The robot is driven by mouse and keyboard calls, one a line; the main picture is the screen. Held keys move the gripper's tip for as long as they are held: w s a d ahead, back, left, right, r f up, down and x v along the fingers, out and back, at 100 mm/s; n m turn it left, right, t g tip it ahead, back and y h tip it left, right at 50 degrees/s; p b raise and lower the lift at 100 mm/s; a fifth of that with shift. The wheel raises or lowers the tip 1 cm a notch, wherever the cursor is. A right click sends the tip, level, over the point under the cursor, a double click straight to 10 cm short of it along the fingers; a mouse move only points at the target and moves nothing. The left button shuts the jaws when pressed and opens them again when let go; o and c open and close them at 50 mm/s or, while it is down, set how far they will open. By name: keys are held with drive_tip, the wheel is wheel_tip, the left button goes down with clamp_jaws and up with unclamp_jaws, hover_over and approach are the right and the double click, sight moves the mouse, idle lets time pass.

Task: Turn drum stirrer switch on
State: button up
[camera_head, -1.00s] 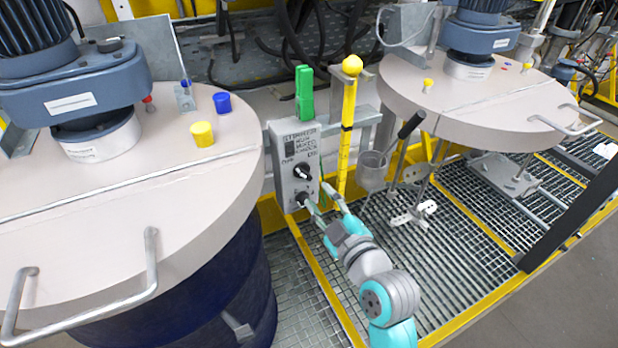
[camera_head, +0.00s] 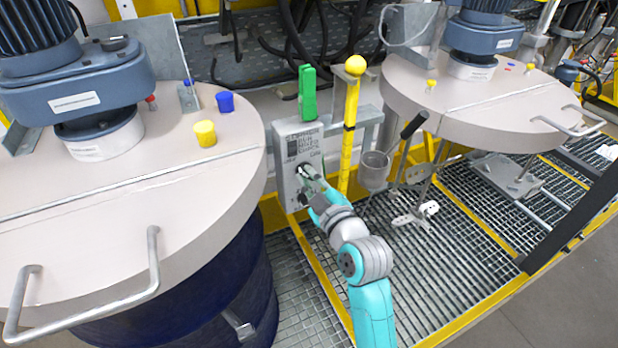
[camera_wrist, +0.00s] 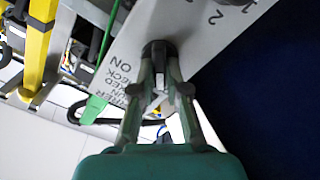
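The grey switch box (camera_head: 284,150) stands between the two drums, with printed labels and a green tag (camera_head: 307,92) on top. Its upper black knob (camera_wrist: 159,47) sits between my fingertips in the wrist view, beside the printed word "ON". In the head view my gripper (camera_head: 308,174) reaches the box front from the lower right and largely covers that knob. In the wrist view my gripper (camera_wrist: 159,62) has its fingers drawn in against both sides of the knob. The knob's pointer is hidden.
A large drum lid (camera_head: 130,190) with a handle lies close left of the box. A yellow post (camera_head: 349,135) and a metal cup (camera_head: 373,168) stand close right. A second drum lid (camera_head: 480,105) is farther right. Grating (camera_head: 450,250) lies below.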

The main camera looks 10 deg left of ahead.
drive_tip(key=shift+m, duration=0.4)
clamp_jaws()
drive_tip(key=shift+w+d+m, duration=0.1)
drive_tip(key=shift+d+m, duration=0.05)
drive_tip(key=shift+m, duration=3.6)
drive_tip(key=shift+w+d+m, duration=0.1)
drive_tip(key=shift+d+m, duration=0.05)
drive_tip(key=shift+m, duration=3.6)
drive_tip(key=o, duration=0.7)
unclamp_jaws()
